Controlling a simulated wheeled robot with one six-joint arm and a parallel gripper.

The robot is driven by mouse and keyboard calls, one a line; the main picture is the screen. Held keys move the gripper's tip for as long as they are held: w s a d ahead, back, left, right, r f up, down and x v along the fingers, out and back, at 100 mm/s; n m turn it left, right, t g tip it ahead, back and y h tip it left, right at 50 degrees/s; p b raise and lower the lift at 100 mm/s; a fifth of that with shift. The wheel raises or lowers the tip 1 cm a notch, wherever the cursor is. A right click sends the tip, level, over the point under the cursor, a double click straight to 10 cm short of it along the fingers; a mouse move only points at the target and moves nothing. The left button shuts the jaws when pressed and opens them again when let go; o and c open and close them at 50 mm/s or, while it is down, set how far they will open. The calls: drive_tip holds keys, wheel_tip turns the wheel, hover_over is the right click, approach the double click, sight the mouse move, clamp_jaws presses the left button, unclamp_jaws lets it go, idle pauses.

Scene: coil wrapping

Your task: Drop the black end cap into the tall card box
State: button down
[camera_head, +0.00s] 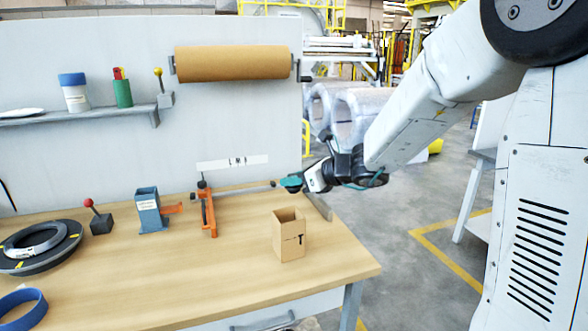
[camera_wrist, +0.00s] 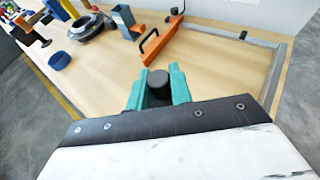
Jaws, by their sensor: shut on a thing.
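The tall card box (camera_head: 291,240) stands upright and open-topped on the bench, near its right end. My gripper (camera_head: 291,183) appears above the box in the head view, clear of its rim; I cannot tell whether it is straight over the opening. In the wrist view, the teal fingers of my gripper (camera_wrist: 158,88) are shut on the round black end cap (camera_wrist: 157,79), one finger on each side. The cap is hard to make out in the head view. The box does not show in the wrist view.
An orange clamp-like tool (camera_head: 208,212) stands left of the box, with a blue holder (camera_head: 149,210) beyond it. A red-knobbed block (camera_head: 100,220) and dark rings (camera_head: 42,247) are farther left. The front middle of the wooden bench (camera_head: 190,285) is clear.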

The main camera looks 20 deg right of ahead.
drive_tip(key=shift+f, duration=1.2)
drive_tip(key=c, duration=1.2)
unclamp_jaws()
drive_tip(key=shift+o, duration=0.2)
drive_tip(key=v, duration=0.8)
drive_tip(key=shift+f, duration=0.1)
